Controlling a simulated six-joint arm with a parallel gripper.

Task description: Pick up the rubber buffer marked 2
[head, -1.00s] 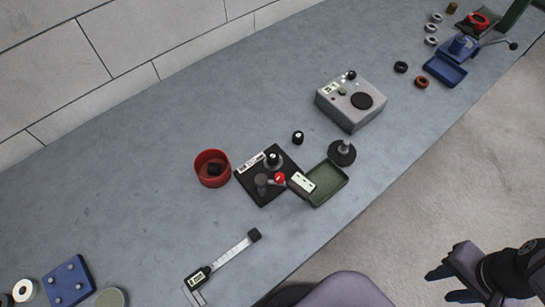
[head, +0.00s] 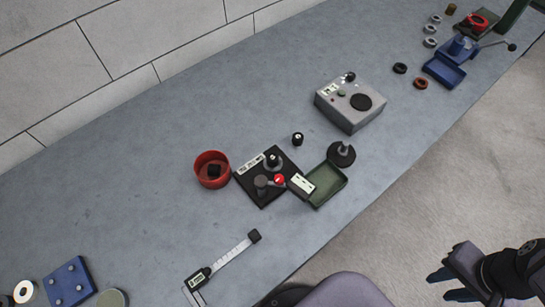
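Small black rubber buffers show in the head view. One black buffer (head: 298,139) stands alone on the bench, with a small pale mark on top. Another black piece (head: 273,160) stands on the black plate (head: 262,198) of a small gauge stand. A third dark piece (head: 214,170) lies inside the red bowl (head: 203,183). The marks are too small to read, so I cannot tell which is 2. My gripper (head: 438,287) is at the lower right, off the bench's front edge, far from the buffers. Its dark blue fingers are apart, with nothing between them.
A green tray (head: 333,186), a grey tester box (head: 345,112) and a dark round stand (head: 341,154) are close to the buffers. A caliper (head: 220,262) lies near the front edge. A blue vise (head: 447,70) stands at the far right. The bench's left middle is clear.

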